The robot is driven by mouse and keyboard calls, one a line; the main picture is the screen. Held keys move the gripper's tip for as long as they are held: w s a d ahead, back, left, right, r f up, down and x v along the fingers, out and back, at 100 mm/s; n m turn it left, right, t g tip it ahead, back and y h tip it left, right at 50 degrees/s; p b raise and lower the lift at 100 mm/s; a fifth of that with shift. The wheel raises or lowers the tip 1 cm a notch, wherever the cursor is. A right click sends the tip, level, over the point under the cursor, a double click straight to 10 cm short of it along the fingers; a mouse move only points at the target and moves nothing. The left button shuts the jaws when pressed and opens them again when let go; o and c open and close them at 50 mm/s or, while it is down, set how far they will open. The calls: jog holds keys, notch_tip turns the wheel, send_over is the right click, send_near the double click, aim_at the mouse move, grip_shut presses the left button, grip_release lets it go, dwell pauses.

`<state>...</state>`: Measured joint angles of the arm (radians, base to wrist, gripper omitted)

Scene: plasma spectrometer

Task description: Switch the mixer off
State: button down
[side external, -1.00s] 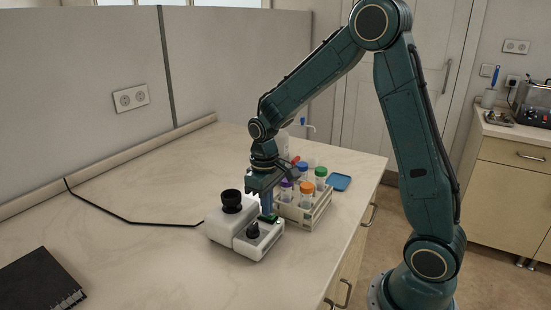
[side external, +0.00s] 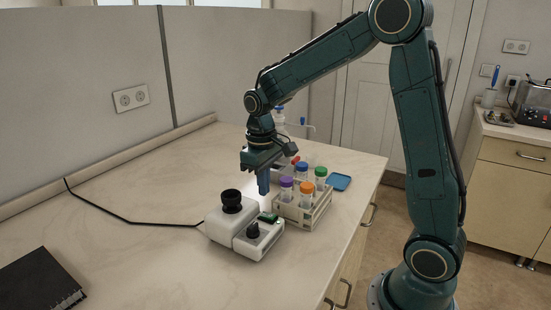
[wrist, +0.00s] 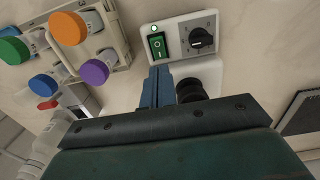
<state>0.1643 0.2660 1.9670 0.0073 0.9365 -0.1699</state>
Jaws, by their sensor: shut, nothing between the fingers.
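The mixer is a white unit with a black cup head (side external: 231,201), a black dial knob (side external: 252,230) and a green rocker switch (side external: 268,217). In the wrist view, the switch (wrist: 157,45) sits left of the dial (wrist: 200,38), with a small green lamp (wrist: 154,28) beside it that looks lit. My gripper (side external: 263,191) is shut and empty, its blue fingers pointing down above and behind the switch, apart from it. In the wrist view the fingertips (wrist: 158,70) appear just below the switch, and the black cup head (wrist: 190,90) is partly hidden.
A rack (side external: 306,218) with several colour-capped tubes stands close to the right of the mixer. A blue tray (side external: 339,182) lies beyond it. A black cable (side external: 120,215) runs left from the mixer. A dark notebook (side external: 40,280) lies front left; the table between is clear.

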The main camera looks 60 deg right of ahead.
notch_tip(320, 180, up, 8)
jog(key=w, duration=0.1)
jog(key=shift+w+r, duration=0.15)
dwell(0.5)
jog(key=s+a+r+t, duration=0.1)
jog(key=s+a+t, duration=0.2)
jog(key=s, duration=0.7)
jog(key=s+a+r+t, duration=0.1)
jog(key=s+a+t, duration=0.2)
jog(key=s, duration=0.8)
jog(key=shift+s+a+r, duration=0.15)
jog(key=shift+a+r, duration=0.05)
jog(key=shift+r, duration=0.05)
